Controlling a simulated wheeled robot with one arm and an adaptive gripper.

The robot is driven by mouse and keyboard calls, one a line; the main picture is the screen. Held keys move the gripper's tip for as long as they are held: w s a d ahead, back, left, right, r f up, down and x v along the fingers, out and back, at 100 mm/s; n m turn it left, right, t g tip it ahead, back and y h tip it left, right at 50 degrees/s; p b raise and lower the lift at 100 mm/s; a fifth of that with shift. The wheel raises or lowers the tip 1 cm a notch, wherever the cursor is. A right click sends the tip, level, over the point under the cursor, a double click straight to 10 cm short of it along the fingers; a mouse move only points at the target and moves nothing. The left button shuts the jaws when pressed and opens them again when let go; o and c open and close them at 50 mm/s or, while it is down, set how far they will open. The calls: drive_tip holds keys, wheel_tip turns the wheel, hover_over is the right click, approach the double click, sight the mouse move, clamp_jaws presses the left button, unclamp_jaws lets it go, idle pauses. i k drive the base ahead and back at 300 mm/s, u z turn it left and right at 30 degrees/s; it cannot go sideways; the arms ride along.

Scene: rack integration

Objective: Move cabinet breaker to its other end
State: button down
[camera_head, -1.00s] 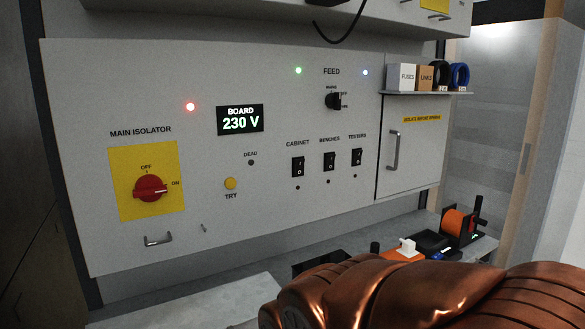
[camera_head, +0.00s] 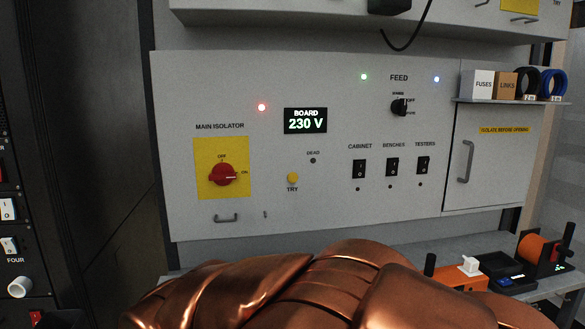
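The cabinet breaker (camera_head: 359,169) is a small black rocker under the label CABINET on the grey board (camera_head: 300,200). Its exact rocker position is too small to tell. The benches breaker (camera_head: 392,167) and testers breaker (camera_head: 423,165) sit to its right. A small dark dot lies under each. My copper-coloured arm crosses the bottom of the view below the board. My gripper is not in view.
The red main isolator (camera_head: 223,175) points toward ON. The display (camera_head: 305,121) reads 230 V. A shelf (camera_head: 510,101) with boxes and tape rolls projects at right above a closed door with a handle (camera_head: 466,148). An orange device (camera_head: 455,277) stands on the bench.

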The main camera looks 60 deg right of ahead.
sight(360, 167)
drive_tip(key=u, duration=0.15)
drive_tip(key=k, duration=0.55)
drive_tip(key=z, duration=1.05)
